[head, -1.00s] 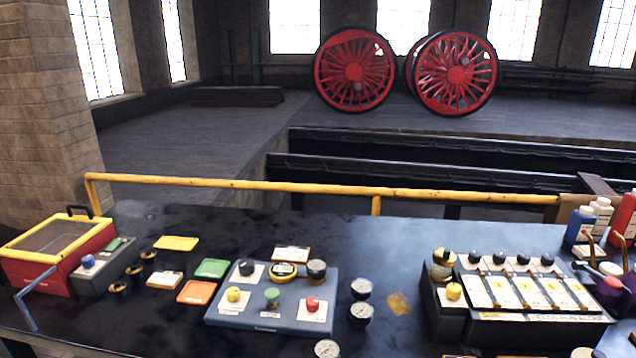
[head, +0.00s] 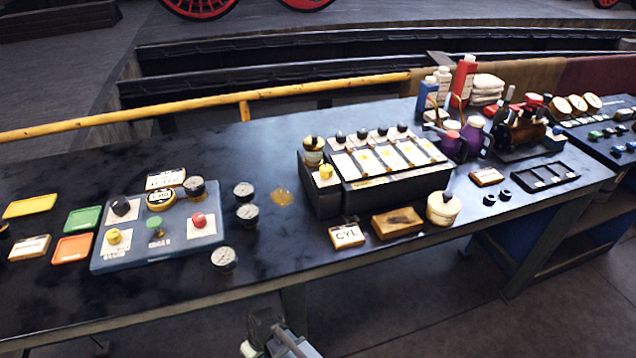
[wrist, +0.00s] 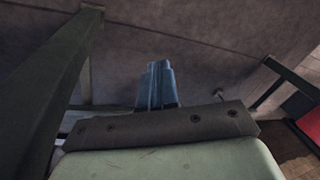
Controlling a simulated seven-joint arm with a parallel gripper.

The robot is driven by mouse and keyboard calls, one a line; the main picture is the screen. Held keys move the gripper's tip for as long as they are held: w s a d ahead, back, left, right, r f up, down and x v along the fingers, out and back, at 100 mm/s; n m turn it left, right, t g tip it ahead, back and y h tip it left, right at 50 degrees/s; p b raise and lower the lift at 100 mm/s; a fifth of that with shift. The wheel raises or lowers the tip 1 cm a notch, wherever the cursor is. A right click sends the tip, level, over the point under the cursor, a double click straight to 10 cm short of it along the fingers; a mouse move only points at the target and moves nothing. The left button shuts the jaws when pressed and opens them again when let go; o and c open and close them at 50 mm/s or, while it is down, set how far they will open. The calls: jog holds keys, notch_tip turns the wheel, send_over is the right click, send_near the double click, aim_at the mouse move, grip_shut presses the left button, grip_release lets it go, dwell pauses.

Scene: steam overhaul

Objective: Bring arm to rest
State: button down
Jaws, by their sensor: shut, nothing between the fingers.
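My gripper (wrist: 158,72) shows in the wrist view with its two blue-grey fingers together and nothing between them. It points at a bare dark grey surface and touches nothing that I can see. In the head view, a grey part that looks like my arm (head: 275,338) shows at the bottom edge, below the front edge of the workbench (head: 120,310). The rest of the arm is out of that view.
A dark green post (wrist: 75,55) stands close on the left in the wrist view, and a thin bar with a red panel (wrist: 303,120) is at right. On the bench are a blue button panel (head: 180,250), a block with white plates (head: 400,185) and several gauges (head: 248,214).

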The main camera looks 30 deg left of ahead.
jog(key=w+d+f+m+h, duration=0.1)
jog(key=w+d+f+m, duration=0.15)
jog(key=d, duration=0.65)
jog(key=w+d+f+m+g, duration=0.15)
jog(key=w+d, duration=0.25)
jog(key=d, duration=0.6)
jog(key=w+d+f+m+t+h, duration=0.1)
jog(key=w+d+f+m, duration=0.25)
jog(key=d, duration=0.55)
jog(key=s+d+m+g, duration=0.2)
jog(key=s+d, duration=0.3)
jog(key=d, duration=0.7)
jog(key=s+d+f+m+g, duration=0.1)
jog(key=s+d+m, duration=0.4)
jog(key=d, duration=0.8)
jog(key=shift+s+f+g, duration=0.2)
jog(key=shift+s+g, duration=0.25)
jog(key=shift+g, duration=0.2)
